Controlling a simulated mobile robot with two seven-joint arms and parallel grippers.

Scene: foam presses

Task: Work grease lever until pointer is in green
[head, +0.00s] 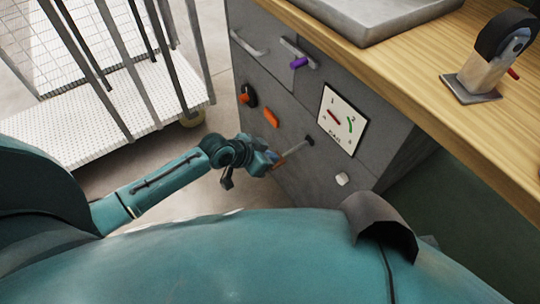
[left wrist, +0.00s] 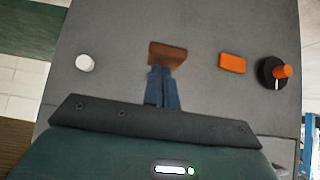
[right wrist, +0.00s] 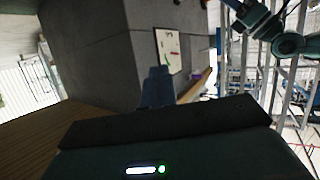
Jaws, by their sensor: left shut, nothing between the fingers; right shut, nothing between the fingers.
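The gauge (head: 342,120) is a white square plate on the grey cabinet front, with a red pointer (head: 333,116) at its left side and a green arc (head: 350,126) at its right. The pointer lies off the green. The grease lever (head: 294,151) is a thin metal rod below the gauge, with a brown grip that shows in the left wrist view (left wrist: 167,53). My left gripper (head: 272,158) is shut, its fingertips at the grip; touching cannot be told. My right gripper (right wrist: 157,85) is shut and empty, with the gauge beyond it in its view.
The wooden worktop (head: 420,70) above holds a grey tray (head: 385,15) and a black-and-beige device (head: 490,60). A barred white platform stands left.

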